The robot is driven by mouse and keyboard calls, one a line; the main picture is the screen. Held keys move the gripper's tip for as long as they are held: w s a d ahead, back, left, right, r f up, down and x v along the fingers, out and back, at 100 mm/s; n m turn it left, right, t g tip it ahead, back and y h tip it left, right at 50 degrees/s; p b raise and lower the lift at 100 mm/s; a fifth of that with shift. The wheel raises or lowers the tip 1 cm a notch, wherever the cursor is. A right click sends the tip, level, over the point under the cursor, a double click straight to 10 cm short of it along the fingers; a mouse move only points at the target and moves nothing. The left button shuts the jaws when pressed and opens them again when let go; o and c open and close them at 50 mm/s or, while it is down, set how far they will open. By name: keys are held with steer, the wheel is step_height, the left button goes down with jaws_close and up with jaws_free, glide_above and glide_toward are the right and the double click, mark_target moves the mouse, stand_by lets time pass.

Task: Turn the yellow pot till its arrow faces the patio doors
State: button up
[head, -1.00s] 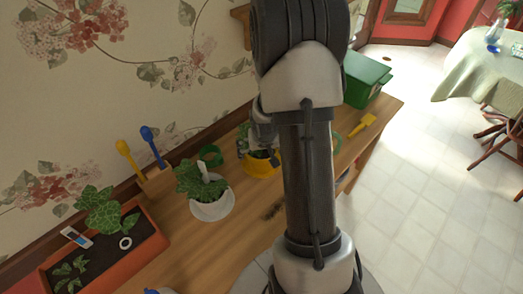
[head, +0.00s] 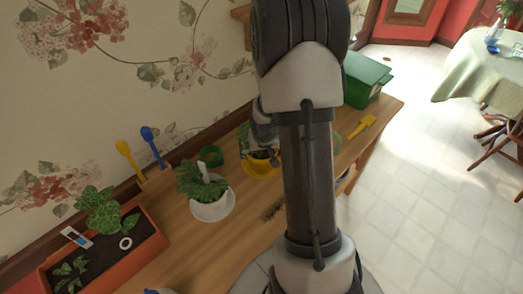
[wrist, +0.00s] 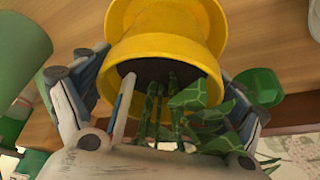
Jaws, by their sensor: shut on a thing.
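The yellow pot (head: 262,168) stands on the wooden bench, partly hidden behind my arm in the head view. In the wrist view the pot (wrist: 160,45) shows its rim, dark soil and patterned green stems and leaves, with a wider yellow piece, seemingly its saucer, beyond it. My gripper (wrist: 160,85) has a finger on each side of the pot and is shut on it. In the head view my gripper (head: 264,135) is at the pot's top, mostly hidden by the arm. No arrow shows on the visible pot surface. I cannot make out the patio doors.
A white pot (head: 210,207) with a plant stands left of the yellow pot, with a small green pot (head: 210,157) behind. An orange planter (head: 105,262) is at near left. A green box (head: 366,80) and yellow trowel (head: 360,126) lie towards the far end.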

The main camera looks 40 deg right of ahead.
steer(key=shift+r+p, duration=0.4)
steer(key=shift+p, duration=0.4)
steer(key=n+p, duration=0.1)
steer(key=p, duration=0.6)
steer(key=shift+n+t+y+p, duration=0.4)
steer(key=shift+n+p, duration=0.5)
steer(key=shift+p, duration=1.25)
steer(key=shift+f+n+p, duration=0.15)
steer(key=shift+n+p, duration=0.25)
steer(key=shift+p, duration=0.2)
steer(key=shift+n+y+p, duration=0.4)
steer(key=shift+p, duration=0.55)
steer(key=shift+n+p, duration=0.4)
steer(key=shift+p, duration=0.35)
steer(key=shift+p, duration=0.4)
steer(key=shift+n+y+p, duration=0.4)
steer(key=shift+n+p, duration=0.3)
steer(key=shift+p, duration=0.3)
steer(key=shift+n+y+p, duration=0.3)
steer(key=shift+n+p, duration=0.4)
steer(key=shift+p, duration=0.5)
